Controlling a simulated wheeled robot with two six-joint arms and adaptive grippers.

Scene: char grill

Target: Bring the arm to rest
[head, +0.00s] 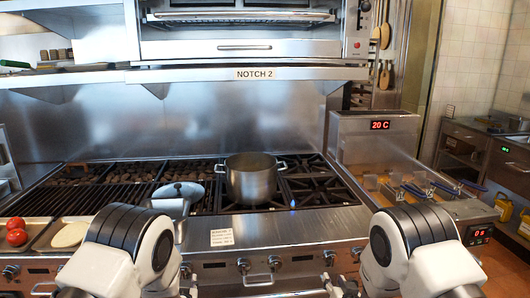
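My two white arms with dark ribbed joints rise from the bottom edge, one on each side. Both are bent, with their far ends low in the picture. A small part of what looks like my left gripper (190,287) shows at the bottom edge, right of the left arm. A small part of what looks like my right gripper (340,286) shows at the bottom edge, left of the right arm. Both are in front of the range's knob panel. The fingers are mostly cut off, so I cannot tell open from shut. No held object is visible.
A steel pot (251,178) stands on the range, left of a small blue flame (292,204). A grey knobbed metal piece (178,192) sits at the grill's front. Trays with tomatoes (16,232) lie at left. A fryer with baskets (418,190) stands at right.

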